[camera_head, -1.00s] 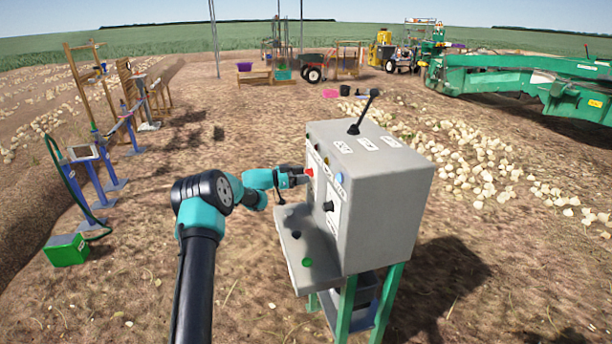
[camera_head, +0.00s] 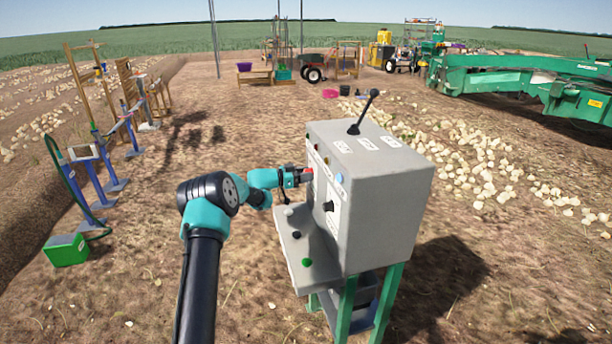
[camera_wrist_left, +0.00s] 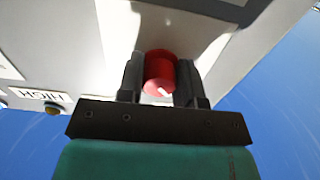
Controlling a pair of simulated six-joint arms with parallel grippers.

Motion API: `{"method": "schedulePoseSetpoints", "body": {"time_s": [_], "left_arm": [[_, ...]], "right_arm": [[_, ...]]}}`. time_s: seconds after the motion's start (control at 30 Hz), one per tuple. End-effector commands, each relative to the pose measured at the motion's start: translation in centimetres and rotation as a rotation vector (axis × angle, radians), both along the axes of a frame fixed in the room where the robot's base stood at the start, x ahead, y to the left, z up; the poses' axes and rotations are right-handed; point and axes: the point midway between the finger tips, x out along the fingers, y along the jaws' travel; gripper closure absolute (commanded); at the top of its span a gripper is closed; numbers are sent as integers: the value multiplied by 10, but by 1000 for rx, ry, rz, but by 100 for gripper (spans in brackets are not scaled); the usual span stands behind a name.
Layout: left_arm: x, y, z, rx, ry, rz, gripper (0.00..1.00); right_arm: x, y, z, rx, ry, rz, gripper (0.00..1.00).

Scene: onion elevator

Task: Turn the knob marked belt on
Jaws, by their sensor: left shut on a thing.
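The grey control box (camera_head: 380,205) stands on green legs at the centre of the head view. A red knob (camera_head: 308,171) is on its left-facing side; it shows clearly in the left wrist view (camera_wrist_left: 160,70), with a white mark near its lower edge. My left gripper (camera_head: 301,177) is at that side. In the wrist view its two dark fingers (camera_wrist_left: 160,80) stand on either side of the red knob, closed on it. A black knob (camera_head: 329,206) sits lower on a white plate. I cannot read which knob is marked belt. My right gripper is not in view.
A black lever (camera_head: 364,112) rises from the box top. A grey shelf (camera_head: 318,262) with a green button (camera_head: 307,262) juts out below the knobs. A green box (camera_head: 66,249) lies on the ground at left. Onions (camera_head: 480,165) lie on the right.

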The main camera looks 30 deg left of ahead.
Motion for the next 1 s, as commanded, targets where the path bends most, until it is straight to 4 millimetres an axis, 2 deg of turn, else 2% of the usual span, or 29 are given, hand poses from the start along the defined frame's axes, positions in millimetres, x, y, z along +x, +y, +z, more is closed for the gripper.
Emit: {"method": "schedulePoseSetpoints", "body": {"time_s": [0.47,1.0], "left_arm": [[0,0,0,52,-51,0,91],[1,1,0,351,-339,0,91]], "right_arm": [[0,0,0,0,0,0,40],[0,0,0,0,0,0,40]]}}
